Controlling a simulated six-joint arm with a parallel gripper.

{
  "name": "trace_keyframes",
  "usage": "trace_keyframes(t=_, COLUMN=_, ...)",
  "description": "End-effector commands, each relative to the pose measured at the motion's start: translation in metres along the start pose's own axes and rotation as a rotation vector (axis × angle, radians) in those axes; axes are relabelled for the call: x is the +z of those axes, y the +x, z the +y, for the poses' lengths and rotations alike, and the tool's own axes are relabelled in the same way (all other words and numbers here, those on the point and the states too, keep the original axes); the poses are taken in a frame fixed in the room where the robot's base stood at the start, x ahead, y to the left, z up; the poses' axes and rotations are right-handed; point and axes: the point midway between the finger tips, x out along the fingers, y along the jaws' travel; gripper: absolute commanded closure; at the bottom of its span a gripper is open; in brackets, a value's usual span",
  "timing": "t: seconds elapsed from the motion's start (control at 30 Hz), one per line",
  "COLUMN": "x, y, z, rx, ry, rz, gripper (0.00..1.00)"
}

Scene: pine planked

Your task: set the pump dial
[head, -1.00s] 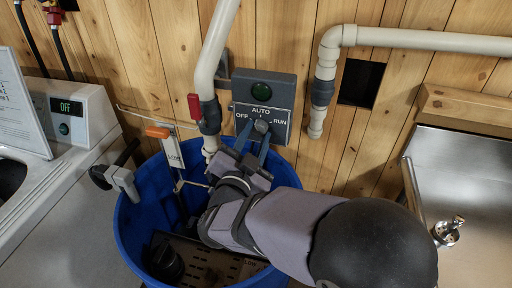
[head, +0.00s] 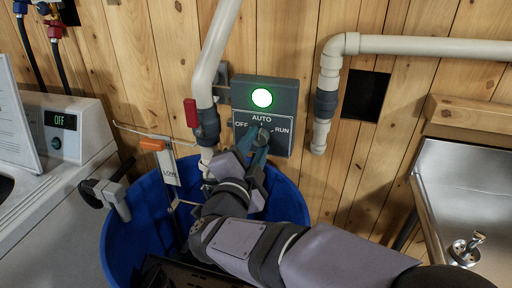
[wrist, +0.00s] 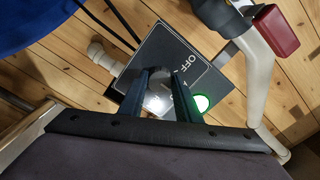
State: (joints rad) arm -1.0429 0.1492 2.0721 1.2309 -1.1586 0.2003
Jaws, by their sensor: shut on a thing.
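The pump control box (head: 237,95) is a grey box on the plank wall, marked OFF, AUTO and RUN, with a green lamp (head: 262,98) glowing above the labels. The dark dial knob (head: 263,133) sits below AUTO, mostly hidden by my fingers, so I cannot tell exactly which mark it points to. My gripper (head: 257,145) is shut on the knob, coming from below. In the wrist view, the two fingers (wrist: 160,88) reach the face of the box from either side of the knob, close to the OFF label (wrist: 178,62). The lit lamp (wrist: 201,103) shows beside a finger.
A blue tub (head: 126,215) stands below the box. A white pipe (head: 210,65) with a red valve handle (head: 191,112) runs close to the box's left. A metal sink (head: 470,190) is at right.

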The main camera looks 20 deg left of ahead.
Motion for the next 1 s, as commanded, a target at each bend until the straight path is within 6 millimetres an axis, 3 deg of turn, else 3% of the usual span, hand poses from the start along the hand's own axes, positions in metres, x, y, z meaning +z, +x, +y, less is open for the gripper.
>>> trace_keyframes(t=0.23, x=0.001, y=0.0, z=0.001, rx=0.003, ry=-0.001, rz=-0.002, gripper=0.92)
trace_keyframes(t=0.27, x=0.001, y=0.0, z=0.001, rx=0.003, ry=-0.001, rz=-0.002, gripper=0.65)
trace_keyframes(t=0.33, x=0.001, y=0.0, z=0.001, rx=0.002, ry=-0.001, rz=-0.001, gripper=0.51)
trace_keyframes(t=0.73, x=0.001, y=-0.005, z=0.0, rx=0.0, ry=0.0, rz=-0.001, gripper=0.51)
trace_keyframes(t=1.0, x=0.002, y=-0.037, z=0.001, rx=-0.002, ry=0.0, rz=-0.004, gripper=0.51)
